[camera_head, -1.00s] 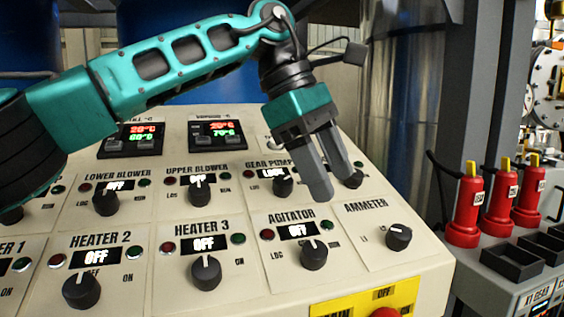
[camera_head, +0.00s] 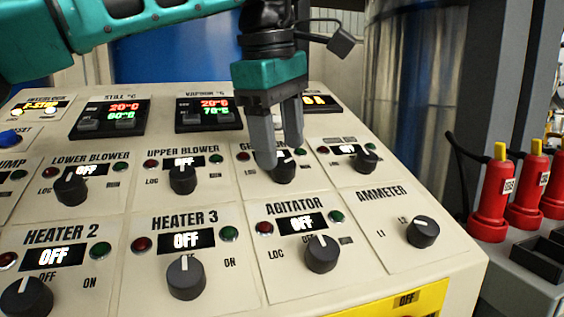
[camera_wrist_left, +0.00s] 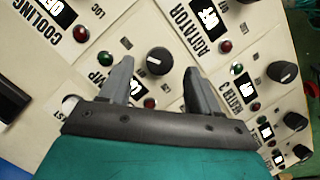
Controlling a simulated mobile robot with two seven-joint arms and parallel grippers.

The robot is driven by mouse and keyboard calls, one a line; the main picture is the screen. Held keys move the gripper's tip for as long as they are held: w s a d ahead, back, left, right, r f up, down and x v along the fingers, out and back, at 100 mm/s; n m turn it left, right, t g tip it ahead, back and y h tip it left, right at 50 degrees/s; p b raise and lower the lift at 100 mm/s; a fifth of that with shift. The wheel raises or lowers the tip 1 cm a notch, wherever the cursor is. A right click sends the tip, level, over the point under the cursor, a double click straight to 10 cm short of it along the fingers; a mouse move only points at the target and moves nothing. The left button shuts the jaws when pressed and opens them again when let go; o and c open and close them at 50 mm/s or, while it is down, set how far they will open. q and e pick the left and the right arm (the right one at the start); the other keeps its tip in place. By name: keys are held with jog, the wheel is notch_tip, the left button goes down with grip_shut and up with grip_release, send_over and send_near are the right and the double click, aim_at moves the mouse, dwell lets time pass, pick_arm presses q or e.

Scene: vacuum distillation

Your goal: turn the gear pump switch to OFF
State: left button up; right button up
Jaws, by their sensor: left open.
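The gear pump switch is a black round knob (camera_head: 281,170) on the slanted cream panel, below the GEAR PUMP label, which is partly covered by my gripper. My left gripper (camera_head: 280,152) points down at this knob, open, with one finger on its left and the other behind its right side. In the left wrist view the knob (camera_wrist_left: 158,61) lies between the tips of the open gripper (camera_wrist_left: 158,68), with a gap visible on both sides. Its display is mostly hidden by the fingers, so its setting is not readable. My right gripper is not in view.
The agitator knob (camera_head: 322,254) is in front, the upper blower knob (camera_head: 183,180) to the left, and another knob (camera_head: 365,161) to the right. The ammeter knob (camera_head: 423,232) is farther right. Red cylinders (camera_head: 492,200) stand beyond the panel's right edge.

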aim_at(284, 171)
pick_arm(q)
jog(key=shift+x, duration=1.3)
jog(key=shift+c, duration=0.3)
jog(key=c, duration=1)
